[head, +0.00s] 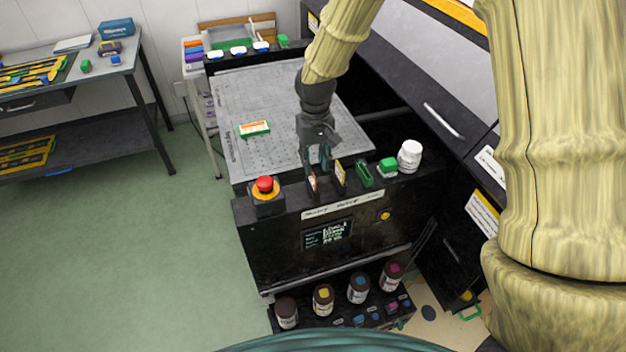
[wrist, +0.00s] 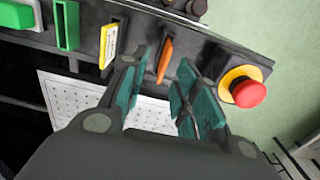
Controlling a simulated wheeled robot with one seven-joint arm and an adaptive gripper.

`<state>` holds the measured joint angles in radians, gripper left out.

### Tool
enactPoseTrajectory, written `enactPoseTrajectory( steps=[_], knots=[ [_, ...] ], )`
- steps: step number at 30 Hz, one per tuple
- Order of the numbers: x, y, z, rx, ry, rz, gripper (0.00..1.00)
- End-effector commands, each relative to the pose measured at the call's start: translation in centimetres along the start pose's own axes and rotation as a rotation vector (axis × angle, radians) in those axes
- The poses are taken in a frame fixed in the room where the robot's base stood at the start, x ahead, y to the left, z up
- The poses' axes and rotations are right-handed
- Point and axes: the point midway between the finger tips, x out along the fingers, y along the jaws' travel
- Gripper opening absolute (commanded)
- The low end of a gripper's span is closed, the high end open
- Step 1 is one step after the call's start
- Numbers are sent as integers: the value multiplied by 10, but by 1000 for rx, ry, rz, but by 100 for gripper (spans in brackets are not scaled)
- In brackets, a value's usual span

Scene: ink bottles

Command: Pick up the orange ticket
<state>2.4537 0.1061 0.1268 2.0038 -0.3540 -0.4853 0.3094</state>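The orange ticket (wrist: 165,59) stands upright on edge at the front panel of the black machine in the wrist view. In the head view, the narrow orange-and-white edge of the ticket (head: 313,183) shows just below my gripper (head: 319,158). In the wrist view my gripper (wrist: 161,75) is open, with its teal-padded fingers on either side of the ticket's line. A gap shows between the ticket and each finger. How far the fingertips reach down beside it is hard to tell.
A yellow-and-white ticket (wrist: 108,45) and a green one (wrist: 66,25) stand beside it. A red emergency button (head: 265,184) is at the other side. A white bottle (head: 410,155) stands on the panel's right.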

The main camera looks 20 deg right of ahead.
Motion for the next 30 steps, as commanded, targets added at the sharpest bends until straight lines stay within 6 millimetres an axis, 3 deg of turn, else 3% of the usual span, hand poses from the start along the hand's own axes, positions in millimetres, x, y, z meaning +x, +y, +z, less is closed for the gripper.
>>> enactPoseTrajectory(
  steps=[8, 22, 30],
  knots=[
    [10, 0, 0, 3, -1, 0, 30],
    [51, -5, -1, 3, -1, 0, 30],
    [57, -5, -1, 4, 1, 0, 30]
  ],
)
